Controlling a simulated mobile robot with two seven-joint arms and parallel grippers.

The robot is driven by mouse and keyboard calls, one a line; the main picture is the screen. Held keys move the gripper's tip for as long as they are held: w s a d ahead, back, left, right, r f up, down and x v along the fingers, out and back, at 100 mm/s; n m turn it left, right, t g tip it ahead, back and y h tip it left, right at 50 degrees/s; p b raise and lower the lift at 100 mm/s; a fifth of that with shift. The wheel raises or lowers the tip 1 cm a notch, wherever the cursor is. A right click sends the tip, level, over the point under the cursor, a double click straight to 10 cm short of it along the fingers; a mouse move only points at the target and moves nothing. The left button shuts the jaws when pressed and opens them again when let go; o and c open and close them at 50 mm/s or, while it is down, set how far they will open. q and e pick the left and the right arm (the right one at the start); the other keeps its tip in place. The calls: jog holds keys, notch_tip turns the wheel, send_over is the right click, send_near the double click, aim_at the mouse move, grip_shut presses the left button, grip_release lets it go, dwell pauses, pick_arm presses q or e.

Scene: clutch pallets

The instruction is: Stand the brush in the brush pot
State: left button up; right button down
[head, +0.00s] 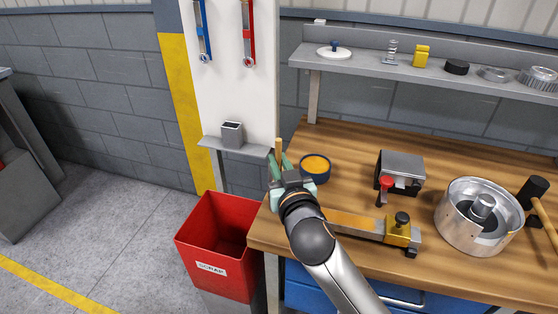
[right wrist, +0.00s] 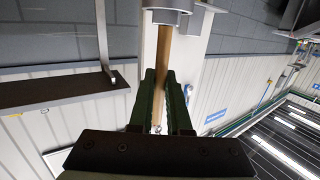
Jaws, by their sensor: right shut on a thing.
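My right gripper (head: 279,165) is shut on the brush (head: 278,148), whose wooden handle end sticks up above the green fingers near the bench's left end. In the right wrist view, the gripper (right wrist: 164,85) has the handle between its fingers, and a round metal part of the brush (right wrist: 166,14) shows at the top edge. The bristles are not clearly seen. A grey, square, open-topped holder (head: 232,138), which looks like the brush pot, stands on a small wall shelf left of the gripper, apart from the brush. My left gripper is not in view.
A dark blue tin with orange contents (head: 315,175) stands just right of the gripper. A red scrap bin (head: 215,265) is below the shelf (head: 258,151). A grey block device (head: 402,165) and a metal housing (head: 460,225) stand on the bench.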

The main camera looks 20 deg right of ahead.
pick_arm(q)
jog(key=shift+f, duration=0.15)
pick_arm(e)
jog(key=shift+f, duration=0.2)
jog(key=c, duration=0.8)
grip_release()
